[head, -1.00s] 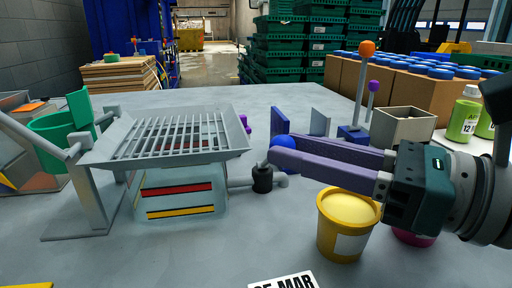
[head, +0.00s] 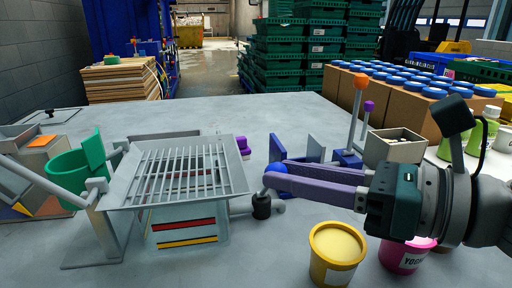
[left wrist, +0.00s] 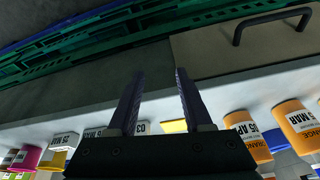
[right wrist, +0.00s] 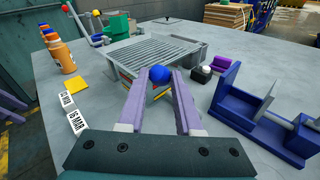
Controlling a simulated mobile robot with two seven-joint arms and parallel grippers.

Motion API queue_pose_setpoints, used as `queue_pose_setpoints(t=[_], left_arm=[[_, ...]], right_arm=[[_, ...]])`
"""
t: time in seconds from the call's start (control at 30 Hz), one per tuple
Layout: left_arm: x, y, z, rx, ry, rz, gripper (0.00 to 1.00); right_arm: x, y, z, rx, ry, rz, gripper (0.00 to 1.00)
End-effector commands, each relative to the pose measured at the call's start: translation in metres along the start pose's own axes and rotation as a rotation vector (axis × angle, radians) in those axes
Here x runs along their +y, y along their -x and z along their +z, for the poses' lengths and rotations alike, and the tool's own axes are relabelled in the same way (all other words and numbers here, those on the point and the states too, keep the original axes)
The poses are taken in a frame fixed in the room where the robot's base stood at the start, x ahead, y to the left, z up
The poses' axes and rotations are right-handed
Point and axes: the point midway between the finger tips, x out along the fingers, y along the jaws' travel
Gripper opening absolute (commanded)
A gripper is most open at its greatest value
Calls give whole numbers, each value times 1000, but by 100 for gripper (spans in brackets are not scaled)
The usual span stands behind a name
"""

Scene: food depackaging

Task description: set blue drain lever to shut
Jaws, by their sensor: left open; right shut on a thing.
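The blue drain lever shows as a round blue knob (head: 276,170) above the black valve (head: 262,206) on the tank's outlet pipe. My right gripper (head: 277,182) comes in from the right and is shut on this knob. In the right wrist view the blue knob (right wrist: 160,74) sits between the two purple fingertips. The lever's stem is hidden behind the fingers, so its angle cannot be told. The clear tank (head: 186,236) stands under a slotted grey tray (head: 180,172). My left gripper (left wrist: 158,100) is open and empty in the left wrist view, away from the lever.
A yellow tub (head: 337,252) and a pink tub (head: 405,256) stand below my right arm. A blue fixture (head: 347,160) with upright levers stands behind the fingers. A green cup (head: 76,165) is left of the tray. The table's back middle is clear.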

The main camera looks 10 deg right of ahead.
Motion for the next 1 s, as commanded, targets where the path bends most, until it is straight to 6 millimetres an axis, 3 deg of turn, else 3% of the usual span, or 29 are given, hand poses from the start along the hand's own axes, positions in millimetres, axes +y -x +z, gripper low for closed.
queue_pose_setpoints(t=[0.03,0.3,1.0], left_arm=[[-1,25,-8,0,2,1,50],[-1,73,-24,2,8,6,50],[-3,81,-26,1,0,0,50]], right_arm=[[-2,0,18,27,-19,-2,0],[-15,-13,32,163,-163,-1,0],[-30,-28,38,210,-220,-3,0]])
